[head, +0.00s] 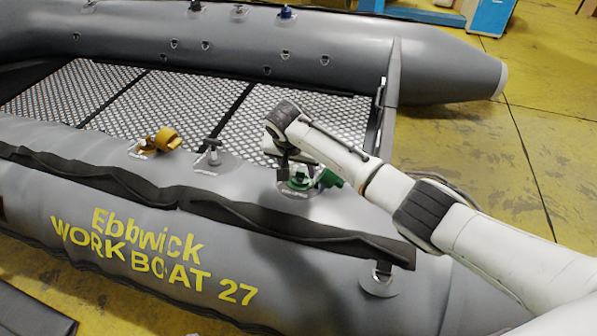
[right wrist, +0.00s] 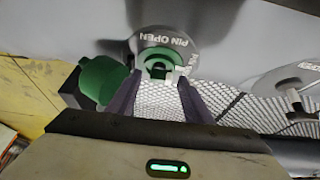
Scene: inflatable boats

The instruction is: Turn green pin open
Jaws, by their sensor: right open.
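The green pin (head: 329,179) sits on the near grey tube of the boat, at the right end of a row of fittings. My right gripper (head: 284,160) is over it and partly hides it in the head view. In the right wrist view, the green pin's round part (right wrist: 158,61) lies just ahead of and between the fingertips, beside a label reading "PIN OPEN". A larger green piece (right wrist: 104,80) shows to the left, outside the left finger. My right gripper (right wrist: 158,80) is open, with mesh floor visible between its fingers. Contact cannot be told. My left gripper is not in view.
A grey T-shaped fitting (head: 213,152) and a yellow-orange valve (head: 163,140) stand left of the green pin on the same tube. The boat's mesh floor (head: 160,90) lies behind them. A black strap (head: 230,208) runs along the tube's near side.

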